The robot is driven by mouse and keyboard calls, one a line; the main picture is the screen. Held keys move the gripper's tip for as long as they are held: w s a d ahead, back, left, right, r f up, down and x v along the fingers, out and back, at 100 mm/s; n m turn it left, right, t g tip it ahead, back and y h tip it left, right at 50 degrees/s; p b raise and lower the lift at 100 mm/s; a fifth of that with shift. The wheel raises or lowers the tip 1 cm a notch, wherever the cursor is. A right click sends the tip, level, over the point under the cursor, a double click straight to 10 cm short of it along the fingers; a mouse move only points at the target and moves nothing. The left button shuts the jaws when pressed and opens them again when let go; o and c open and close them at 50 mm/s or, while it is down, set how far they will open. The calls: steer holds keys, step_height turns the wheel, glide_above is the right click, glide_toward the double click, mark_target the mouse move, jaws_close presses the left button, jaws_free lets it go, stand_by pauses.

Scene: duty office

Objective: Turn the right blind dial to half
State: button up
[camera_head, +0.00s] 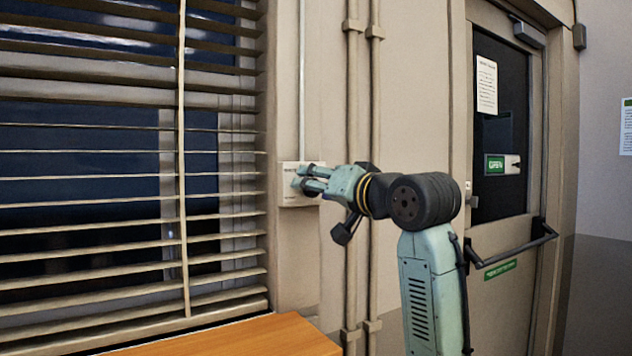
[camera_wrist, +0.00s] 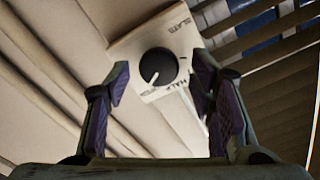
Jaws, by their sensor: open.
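The blind dial (camera_wrist: 158,67) is a round black knob on a white plate (camera_head: 290,197) on the wall, just right of the window blind. In the wrist view the plate reads SLATS at the top and HALF beside the knob; another label is too blurred to read. A white pointer mark on the knob faces the bottom of the picture, slightly left. My gripper (camera_head: 306,179) is at the plate in the head view and hides the knob there. In the wrist view its open fingers (camera_wrist: 161,76) stand on either side of the knob; I cannot tell whether they touch it.
The slatted blind (camera_head: 90,205) covers the window at left, its slats open. Vertical pipes (camera_head: 352,90) run down the wall right of the plate. A wooden top (camera_head: 250,338) is below. A door (camera_head: 510,245) with a push bar stands at right.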

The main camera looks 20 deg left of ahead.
steer(key=shift+w+a, duration=0.4)
steer(key=shift+a, duration=0.05)
steer(key=c, duration=1.1)
steer(key=n+p, duration=0.2)
steer(key=n, duration=0.9)
steer(key=shift+s+n+p, duration=0.15)
steer(key=shift+n+p, duration=0.15)
steer(key=shift+a, duration=0.1)
